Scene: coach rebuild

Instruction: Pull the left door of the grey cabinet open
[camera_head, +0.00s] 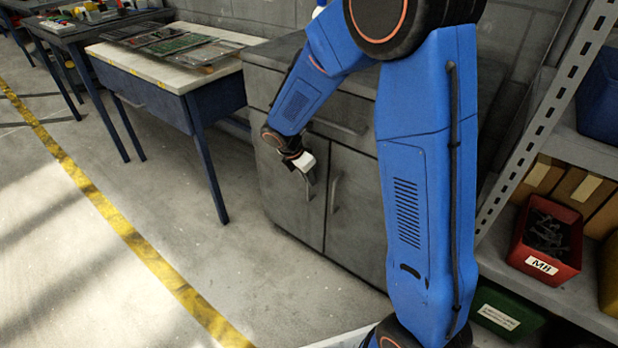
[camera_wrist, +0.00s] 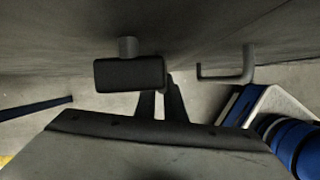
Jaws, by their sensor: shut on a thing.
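The grey cabinet (camera_head: 360,165) stands against the wall, partly hidden behind my blue arm. Its left door (camera_head: 280,190) looks flush with the front in the head view. My gripper (camera_head: 310,177) is at the upper right part of this door, by its inner edge. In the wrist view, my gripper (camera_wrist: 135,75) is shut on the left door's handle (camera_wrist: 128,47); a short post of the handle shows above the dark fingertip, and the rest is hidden. The right door's handle (camera_head: 333,194) is free, and it also shows in the wrist view (camera_wrist: 245,65).
A workbench (camera_head: 190,85) with flat panels stands left of the cabinet. A metal shelf (camera_head: 548,285) with a red bin (camera_head: 545,240) and a green bin (camera_head: 505,312) is at the right. The floor (camera_head: 215,235) before the left door is clear, crossed by a yellow line.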

